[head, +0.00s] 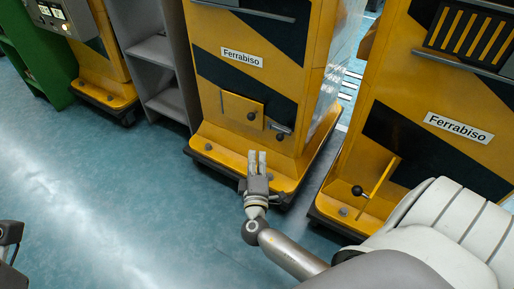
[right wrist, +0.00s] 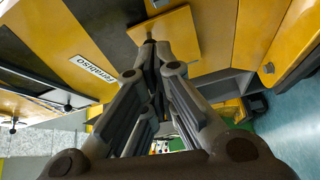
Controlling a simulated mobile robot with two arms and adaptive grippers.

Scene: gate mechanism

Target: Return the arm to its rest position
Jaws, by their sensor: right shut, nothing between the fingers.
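My right gripper (head: 257,157) is shut and empty, held in front of the low front ledge of the middle yellow machine (head: 210,75). Its fingers lie close together, pointing away from me. In the right wrist view the fingers (right wrist: 150,55) converge with nothing between them. The middle machine's small yellow door (head: 236,103) has a dark round knob (head: 251,116) and looks closed. A second dark knob (head: 280,136) sits to its right. A dark grey end part of my left arm (head: 9,236) shows at the left edge; its fingers are not clear.
The right yellow machine (head: 475,95) has a yellow flap (head: 384,174) standing out, with a dark knob (head: 357,190) beside it. A grey shelf (head: 155,50) and green cabinet (head: 35,45) stand at the left. The blue floor (head: 95,195) at left is clear.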

